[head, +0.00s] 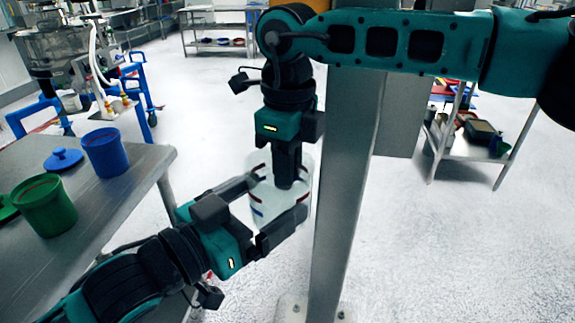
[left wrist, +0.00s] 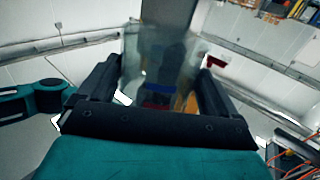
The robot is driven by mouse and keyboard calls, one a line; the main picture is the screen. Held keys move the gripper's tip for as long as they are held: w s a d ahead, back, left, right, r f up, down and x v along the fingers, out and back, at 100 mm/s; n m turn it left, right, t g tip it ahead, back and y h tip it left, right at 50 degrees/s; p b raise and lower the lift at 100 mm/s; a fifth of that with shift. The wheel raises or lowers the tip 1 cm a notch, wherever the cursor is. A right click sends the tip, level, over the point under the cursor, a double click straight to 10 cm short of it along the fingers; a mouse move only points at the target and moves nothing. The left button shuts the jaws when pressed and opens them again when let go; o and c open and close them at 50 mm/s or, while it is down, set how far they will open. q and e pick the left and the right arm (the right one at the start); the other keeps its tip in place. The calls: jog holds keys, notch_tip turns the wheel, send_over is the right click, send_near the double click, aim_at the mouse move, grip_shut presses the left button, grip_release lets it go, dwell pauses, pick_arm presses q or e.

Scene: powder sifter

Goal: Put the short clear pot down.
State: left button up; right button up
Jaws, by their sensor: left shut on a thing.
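The clear pot (head: 262,208) is a see-through cylinder with red and blue marks, held in the air beside the table. My left gripper (head: 279,196) is shut on it, one finger on each side. In the left wrist view the pot (left wrist: 158,60) stands between the two fingers (left wrist: 158,82). My right gripper (head: 288,178) points down from above, its fingers overlapping the pot's upper part. I cannot tell whether they are inside the pot or in front of it, nor whether they are apart.
The metal table (head: 120,195) at left holds a blue pot (head: 105,152), a blue lid (head: 63,159) and a green pot (head: 45,205). A green lid (head: 6,208) is cut by the left edge. Its right front part is bare. A shelf cart (head: 470,145) stands far right.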

dwell(0.3)
pick_arm(q)
jog(key=o, duration=0.8)
